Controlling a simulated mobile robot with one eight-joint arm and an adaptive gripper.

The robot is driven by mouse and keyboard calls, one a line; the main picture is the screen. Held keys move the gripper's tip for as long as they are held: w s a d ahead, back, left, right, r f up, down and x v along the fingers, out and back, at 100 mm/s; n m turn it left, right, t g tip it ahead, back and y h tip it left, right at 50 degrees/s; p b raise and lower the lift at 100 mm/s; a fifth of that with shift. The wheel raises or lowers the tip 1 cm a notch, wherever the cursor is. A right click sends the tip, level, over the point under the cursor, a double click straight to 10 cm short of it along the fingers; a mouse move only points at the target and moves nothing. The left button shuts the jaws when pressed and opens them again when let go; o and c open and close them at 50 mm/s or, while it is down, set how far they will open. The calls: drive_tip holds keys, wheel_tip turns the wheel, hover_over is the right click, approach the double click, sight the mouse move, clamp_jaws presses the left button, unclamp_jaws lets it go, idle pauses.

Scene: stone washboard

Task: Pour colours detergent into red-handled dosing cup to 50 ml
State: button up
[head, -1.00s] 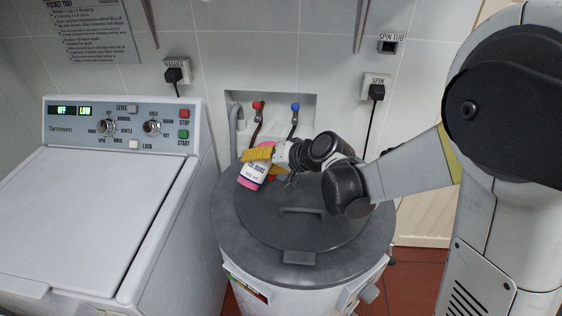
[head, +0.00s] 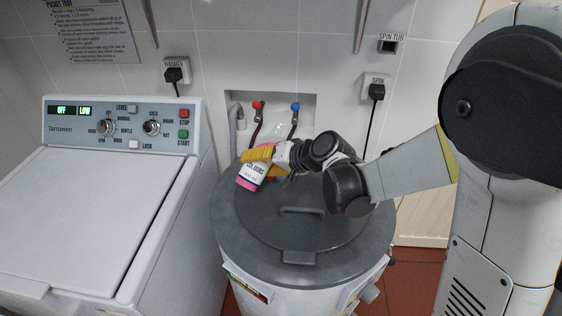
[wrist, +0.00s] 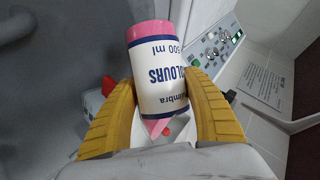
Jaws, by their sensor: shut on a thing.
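The colours detergent bottle (head: 252,173), white with pink ends and a "COLOURS 500 ml" label, is tilted above the grey round lid of the spin tub. My gripper (head: 262,155) is shut around it with yellow fingers. In the wrist view the bottle (wrist: 157,62) sits between both fingers, a pink end pointing away from my palm. A small red piece (wrist: 107,88) shows beside the left finger, and white and red parts show below the bottle; I cannot tell whether these belong to the red-handled dosing cup. No liquid stream or fill level can be seen.
The spin tub's grey lid (head: 300,245) has a raised handle. A white washer (head: 90,215) with a control panel stands at left. Red and blue taps (head: 258,106) sit in a wall recess behind the bottle. The lid's front is clear.

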sight(253, 175)
drive_tip(key=shift+s+a+f, duration=0.1)
idle(0.7)
drive_tip(key=shift+s+a+f+m+g+y+b, duration=0.15)
drive_tip(key=shift+f+m+g+y+b, duration=0.15)
drive_tip(key=shift+f+b, duration=0.25)
drive_tip(key=shift+s+a+f+m+g+y+b, duration=0.1)
drive_tip(key=shift+s+f+m+g+y+b, duration=0.1)
drive_tip(key=shift+f+m+y+b, duration=0.25)
idle(1.5)
drive_tip(key=shift+s+a+r+m+g+y, duration=0.1)
drive_tip(key=shift+a+r+m+g+y, duration=0.15)
drive_tip(key=shift+m+g, duration=0.15)
idle(2.1)
drive_tip(key=shift+s+a+f+m+g+y+b, duration=0.2)
drive_tip(key=shift+f+m+g+y+b, duration=0.15)
drive_tip(key=shift+y+b, duration=0.2)
idle(1.6)
